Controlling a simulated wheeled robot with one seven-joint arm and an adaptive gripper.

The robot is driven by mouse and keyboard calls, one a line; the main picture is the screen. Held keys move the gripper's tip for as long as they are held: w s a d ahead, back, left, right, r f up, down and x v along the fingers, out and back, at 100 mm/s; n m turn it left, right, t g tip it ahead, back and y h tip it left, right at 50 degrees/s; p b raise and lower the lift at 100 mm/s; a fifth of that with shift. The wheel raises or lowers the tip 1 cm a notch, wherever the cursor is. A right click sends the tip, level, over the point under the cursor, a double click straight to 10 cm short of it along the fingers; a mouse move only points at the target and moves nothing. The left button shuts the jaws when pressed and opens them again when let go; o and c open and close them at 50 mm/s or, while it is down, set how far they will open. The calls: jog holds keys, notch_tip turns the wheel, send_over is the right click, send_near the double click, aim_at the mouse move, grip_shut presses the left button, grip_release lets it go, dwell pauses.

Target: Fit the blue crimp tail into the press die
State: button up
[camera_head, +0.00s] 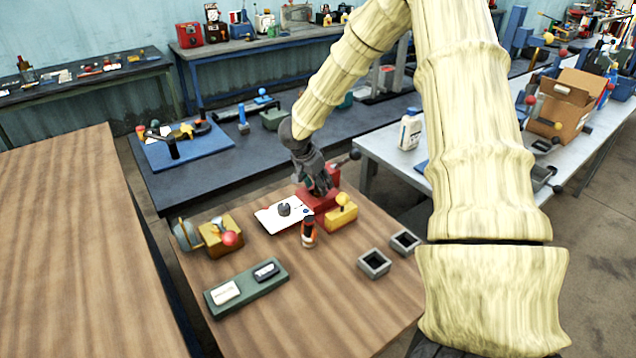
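My gripper (319,186) is dark grey and points down at the back of the small wooden table, over a red device (314,200). The red device has a lever with a dark ball at its right, and may be the press. Its die cannot be made out, since my gripper covers part of it. A small blue spot (306,211) shows at the right end of a white card, just in front of the red device. I cannot tell whether it is the blue crimp tail. The fingertips are too small and dark to show whether they are open or hold something.
The white card (270,218) carries a dark round piece. A small amber bottle (308,234), a yellow block (341,217) and a brass device (221,240) stand close by. A green tray (246,290) and two square cups (374,264) are nearer. The front of the table is clear.

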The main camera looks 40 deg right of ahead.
jog(key=b+v, duration=0.1)
jog(key=v, duration=1.1)
jog(key=shift+r, duration=0.1)
